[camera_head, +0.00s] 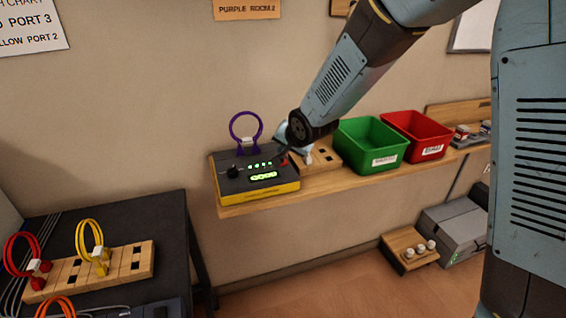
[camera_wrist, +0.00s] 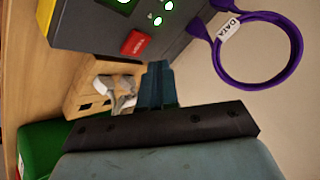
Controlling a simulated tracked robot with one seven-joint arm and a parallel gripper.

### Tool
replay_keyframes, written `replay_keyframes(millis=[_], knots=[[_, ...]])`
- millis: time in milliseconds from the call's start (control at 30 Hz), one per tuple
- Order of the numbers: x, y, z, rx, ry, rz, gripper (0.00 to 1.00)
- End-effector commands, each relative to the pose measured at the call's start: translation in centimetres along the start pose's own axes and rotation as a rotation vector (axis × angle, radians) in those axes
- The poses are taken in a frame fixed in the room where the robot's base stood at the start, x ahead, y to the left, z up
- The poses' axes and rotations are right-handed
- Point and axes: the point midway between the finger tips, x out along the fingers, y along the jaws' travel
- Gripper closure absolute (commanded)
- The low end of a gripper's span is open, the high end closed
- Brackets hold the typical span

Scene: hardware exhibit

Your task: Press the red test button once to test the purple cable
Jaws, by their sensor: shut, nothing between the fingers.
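The tester box (camera_head: 250,175), dark with a yellow lower edge, sits on the wooden shelf with green lights lit on its face. Its red test button (camera_head: 284,162) is at the right end of the top and also shows in the wrist view (camera_wrist: 135,42). The purple cable (camera_head: 234,119) loops up from the back of the tester; in the wrist view the cable (camera_wrist: 222,68) carries a white DATA tag. My gripper (camera_wrist: 157,68) is shut and empty, its tips just short of the red button in the picture; contact does not show. In the head view my arm hides part of it.
A wooden slotted block (camera_head: 325,158) with a grey-white item lies right of the tester. A green bin (camera_head: 372,145) and a red bin (camera_head: 416,136) stand farther right on the shelf (camera_head: 330,184). A dark table (camera_head: 165,215) with red, yellow and orange cables is at lower left.

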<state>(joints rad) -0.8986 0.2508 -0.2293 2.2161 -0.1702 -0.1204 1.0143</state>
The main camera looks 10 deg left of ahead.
Motion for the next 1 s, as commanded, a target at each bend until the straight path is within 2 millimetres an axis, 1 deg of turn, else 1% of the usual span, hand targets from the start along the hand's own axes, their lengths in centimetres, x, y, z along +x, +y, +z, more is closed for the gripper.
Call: replay_keyframes(millis=[433, 1000], knots=[[-2.5, -1.8, -1.8, 0.001, 0.001, -0.001, 1.0], [-2.7, -1.9, -2.0, -0.001, 0.0, 0.0, 1.0]])
